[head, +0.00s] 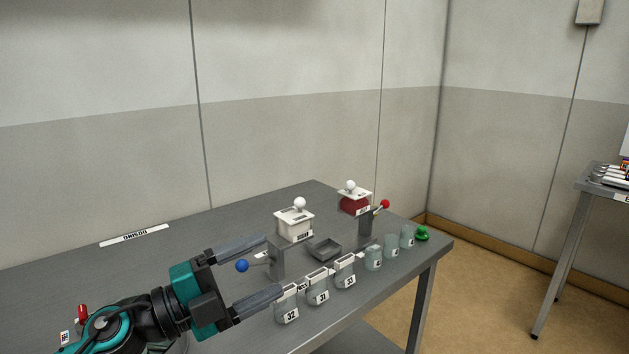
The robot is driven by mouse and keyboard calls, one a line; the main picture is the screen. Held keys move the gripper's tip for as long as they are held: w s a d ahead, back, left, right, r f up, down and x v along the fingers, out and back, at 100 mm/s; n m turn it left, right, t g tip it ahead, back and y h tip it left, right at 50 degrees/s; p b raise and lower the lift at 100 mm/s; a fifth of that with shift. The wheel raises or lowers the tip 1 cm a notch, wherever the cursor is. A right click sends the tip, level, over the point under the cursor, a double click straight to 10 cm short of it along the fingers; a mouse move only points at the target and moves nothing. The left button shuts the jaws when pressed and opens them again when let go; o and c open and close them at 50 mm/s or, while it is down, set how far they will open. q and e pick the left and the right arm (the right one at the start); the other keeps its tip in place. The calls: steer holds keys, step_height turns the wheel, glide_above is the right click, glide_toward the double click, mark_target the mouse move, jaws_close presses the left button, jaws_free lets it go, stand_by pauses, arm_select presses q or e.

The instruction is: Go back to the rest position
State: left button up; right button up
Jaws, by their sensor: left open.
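My left gripper (272,266) comes in from the lower left above the grey table (215,233). Its two dark fingers are spread apart and empty, pointing right. A small blue ball (242,266) shows between the fingers, beside a grey upright block (277,262). The near finger's tip overlaps a jar labelled 32 (288,308) in the picture; I cannot tell whether they touch. My right gripper is out of the view.
Jars 31 (318,290) and 33 (345,273) and more jars line the table's front edge. Another table (603,187) is at right, with open floor between.

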arm_select(q)
steer(key=s+a+f+n+t+y, duration=0.1)
steer(key=a+f+n+t+y, duration=0.2)
steer(key=a+f+n+y, duration=0.5)
steer(key=s+a+f+n+t+y, duration=0.15)
steer(key=a+n+t+y, duration=0.25)
steer(key=n+y, duration=0.75)
steer(key=s+f+n+g+h, duration=0.1)
steer(key=s+f+n+g, duration=0.2)
steer(key=s+f+g, duration=0.65)
steer(key=s+f+n+g+h, duration=0.2)
steer(key=s+f+n+g, duration=0.3)
steer(key=s, duration=0.8)
steer(key=w+d+f+m+t+h, duration=0.1)
steer(key=w+d+f+m+t, duration=0.1)
steer(key=w+f+t, duration=0.5)
steer(key=shift+d+f+m+t, duration=0.35)
steer(key=shift+f+t, duration=0.2)
steer(key=shift+f, duration=0.65)
